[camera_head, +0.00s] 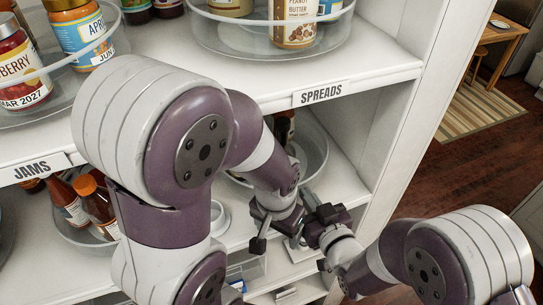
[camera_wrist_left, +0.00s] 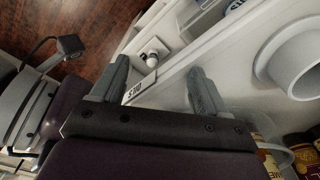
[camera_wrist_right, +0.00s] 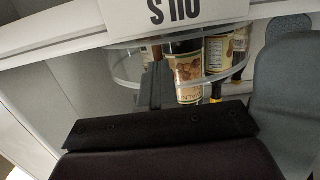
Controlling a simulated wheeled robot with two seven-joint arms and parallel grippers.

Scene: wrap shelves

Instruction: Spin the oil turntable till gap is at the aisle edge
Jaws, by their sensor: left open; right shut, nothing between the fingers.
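The oil turntable (camera_head: 316,150), a clear round tray, sits on the middle shelf, partly hidden behind my left arm. A dark bottle (camera_head: 284,128) shows on it. In the right wrist view its clear rim (camera_wrist_right: 124,72) holds several bottles, one with a cream label (camera_wrist_right: 190,92); the left part of the rim looks bare. My left gripper (camera_head: 276,243) is open at the shelf front; its fingers straddle the small oils label (camera_wrist_left: 137,92) in the left wrist view. My right gripper (camera_head: 318,210) is close beside it; its fingers (camera_wrist_right: 156,85) are together, before the turntable, touching unclear.
The upper shelf carries a jam turntable (camera_head: 115,50) and a spreads turntable (camera_head: 215,45). Sauce bottles (camera_head: 97,205) stand at left. The white side panel (camera_head: 400,140) bounds the shelf at right.

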